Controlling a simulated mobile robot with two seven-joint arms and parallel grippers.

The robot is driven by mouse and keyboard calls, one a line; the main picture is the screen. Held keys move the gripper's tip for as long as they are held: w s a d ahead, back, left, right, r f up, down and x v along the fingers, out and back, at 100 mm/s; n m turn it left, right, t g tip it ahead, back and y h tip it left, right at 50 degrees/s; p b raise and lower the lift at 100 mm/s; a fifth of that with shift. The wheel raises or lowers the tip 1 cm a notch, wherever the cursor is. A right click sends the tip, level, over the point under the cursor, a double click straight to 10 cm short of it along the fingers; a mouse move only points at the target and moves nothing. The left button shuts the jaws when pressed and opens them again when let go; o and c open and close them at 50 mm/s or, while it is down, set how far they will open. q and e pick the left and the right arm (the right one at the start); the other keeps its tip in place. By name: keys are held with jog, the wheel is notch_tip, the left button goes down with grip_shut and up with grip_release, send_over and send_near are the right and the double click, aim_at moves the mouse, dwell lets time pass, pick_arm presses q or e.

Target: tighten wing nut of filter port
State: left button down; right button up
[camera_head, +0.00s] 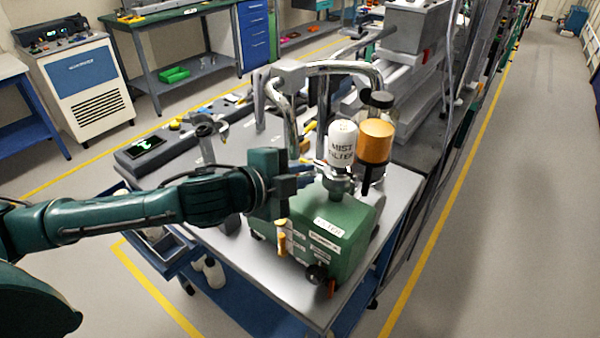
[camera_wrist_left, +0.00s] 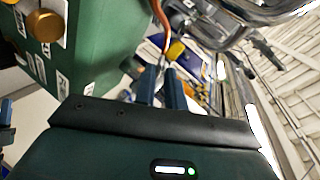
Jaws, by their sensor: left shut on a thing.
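The white mist filter (camera_head: 342,145) stands upright on top of the green pump (camera_head: 325,235). A metal clamp (camera_head: 338,178) rings the filter port at the filter's base. My left gripper (camera_head: 312,170) reaches in from the left, its fingertips at the near left side of this clamp. In the left wrist view the two blue fingers (camera_wrist_left: 161,82) are close together, shut on a small part at their tips. It sits where the clamp's wing nut would be, but the fingers mostly hide it. My right gripper is not in view.
An amber-capped canister (camera_head: 376,142) stands right of the filter. Bent metal pipes (camera_head: 325,68) arch behind. The pump rests on a grey-topped cart (camera_head: 225,255) with a blue drawer (camera_head: 165,245). A black tool case (camera_head: 150,150) lies at the cart's back left. Floor is clear at the right.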

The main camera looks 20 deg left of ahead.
pick_arm(q)
jog(key=shift+s+d+f+m+t+y, duration=0.15)
jog(key=shift+d+f+m+y, duration=0.1)
jog(key=shift+m+y, duration=0.5)
jog(key=shift+s+d+f+m+t+y, duration=0.2)
jog(key=shift+m+y, duration=0.15)
jog(key=shift+m, duration=0.7)
jog(key=shift+f+m+t+y, duration=0.1)
jog(key=shift+m+t+y, duration=0.15)
jog(key=shift+m+y, duration=0.65)
jog(key=shift+w+f+m, duration=0.1)
jog(key=shift+m, duration=0.5)
jog(key=c, duration=1.6)
grip_release()
jog(key=shift+a, duration=0.15)
jog(key=shift+o, duration=0.2)
jog(key=shift+r, duration=0.25)
jog(key=shift+w+r+t, duration=0.1)
jog(key=shift+r+t, duration=0.05)
jog(key=shift+t, duration=0.15)
